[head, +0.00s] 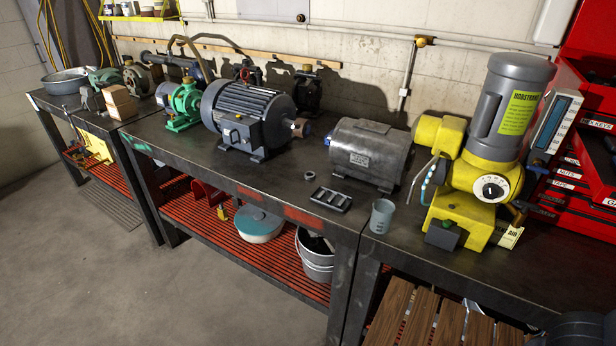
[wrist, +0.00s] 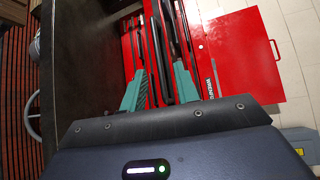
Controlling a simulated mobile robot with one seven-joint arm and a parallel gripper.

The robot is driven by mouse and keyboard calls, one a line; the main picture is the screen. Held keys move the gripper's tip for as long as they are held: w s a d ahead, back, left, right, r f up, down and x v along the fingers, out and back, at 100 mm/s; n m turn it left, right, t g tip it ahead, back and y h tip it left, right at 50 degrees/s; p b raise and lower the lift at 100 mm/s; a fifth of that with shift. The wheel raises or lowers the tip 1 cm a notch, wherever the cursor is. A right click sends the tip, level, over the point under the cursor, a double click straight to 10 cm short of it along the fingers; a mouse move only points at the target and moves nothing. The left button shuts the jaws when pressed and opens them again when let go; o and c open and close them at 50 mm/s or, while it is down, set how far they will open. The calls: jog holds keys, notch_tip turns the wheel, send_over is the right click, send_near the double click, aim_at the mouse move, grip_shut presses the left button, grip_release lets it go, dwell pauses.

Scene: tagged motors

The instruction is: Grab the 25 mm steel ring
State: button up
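A small grey steel ring (head: 310,176) lies on the dark workbench top (head: 272,181) in the head view, just left of a black slotted tray and in front of the motors. It is too small there to judge its size. My gripper (wrist: 160,84) shows in the wrist view with its two green fingers apart and nothing between them. Beyond the fingers are the red tool cabinet and some dark bars, far from the ring. The ring is not in the wrist view.
The black slotted tray (head: 330,199) and a grey cup (head: 382,216) stand near the bench's front edge. A grey motor (head: 368,153), a large finned motor (head: 247,114) and a yellow pump (head: 484,165) stand behind and beside. A red tool cabinet (head: 590,150) is at the right.

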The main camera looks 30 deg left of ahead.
jog(key=shift+c, duration=1.1)
